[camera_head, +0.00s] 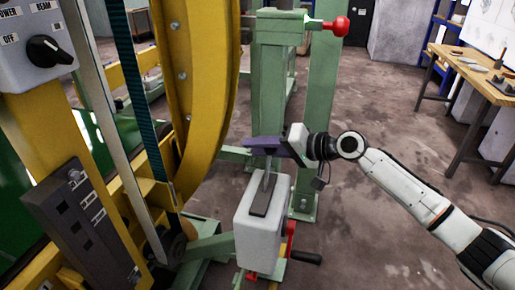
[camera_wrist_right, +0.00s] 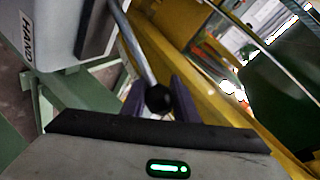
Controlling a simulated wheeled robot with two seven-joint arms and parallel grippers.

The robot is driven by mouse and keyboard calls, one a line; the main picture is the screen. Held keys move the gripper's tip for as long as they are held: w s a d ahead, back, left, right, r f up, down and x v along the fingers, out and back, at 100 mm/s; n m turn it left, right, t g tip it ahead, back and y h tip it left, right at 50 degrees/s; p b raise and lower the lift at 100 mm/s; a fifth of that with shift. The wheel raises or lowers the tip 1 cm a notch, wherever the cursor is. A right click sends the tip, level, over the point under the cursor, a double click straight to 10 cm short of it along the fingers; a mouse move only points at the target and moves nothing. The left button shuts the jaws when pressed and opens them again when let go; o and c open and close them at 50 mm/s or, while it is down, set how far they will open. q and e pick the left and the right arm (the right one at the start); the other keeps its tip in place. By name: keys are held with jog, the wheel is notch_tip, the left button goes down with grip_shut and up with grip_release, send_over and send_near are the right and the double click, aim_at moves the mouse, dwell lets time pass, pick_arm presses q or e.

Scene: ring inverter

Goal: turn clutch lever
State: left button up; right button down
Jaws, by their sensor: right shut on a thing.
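The clutch lever is a thin metal rod (camera_head: 267,179) that rises from a dark slotted plate (camera_head: 261,203) on top of a white box (camera_head: 258,232). In the right wrist view the lever's rod (camera_wrist_right: 137,42) ends in a black ball knob (camera_wrist_right: 158,98). My right gripper (camera_head: 262,143) has purple fingers and is shut on the lever at its knob end. The fingers hide the knob in the head view. In the right wrist view the gripper fingers (camera_wrist_right: 160,100) stand on both sides of the knob. My left gripper is not in view.
A yellow curved frame (camera_head: 205,80) stands close left of the lever. A panel with a black rotary switch (camera_head: 48,50) is at upper left. A red ball handle (camera_head: 340,26) sticks out behind. A dark crank handle (camera_head: 305,257) is beside the box. Floor to the right is clear; a workbench (camera_head: 470,72) stands beyond.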

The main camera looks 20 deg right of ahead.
jog(key=shift+d, duration=0.1)
dwell(0.3)
jog(key=c, duration=1.4)
grip_release()
jog(key=shift+w, duration=0.1)
jog(key=v, duration=1)
jog(key=shift+d, duration=0.1)
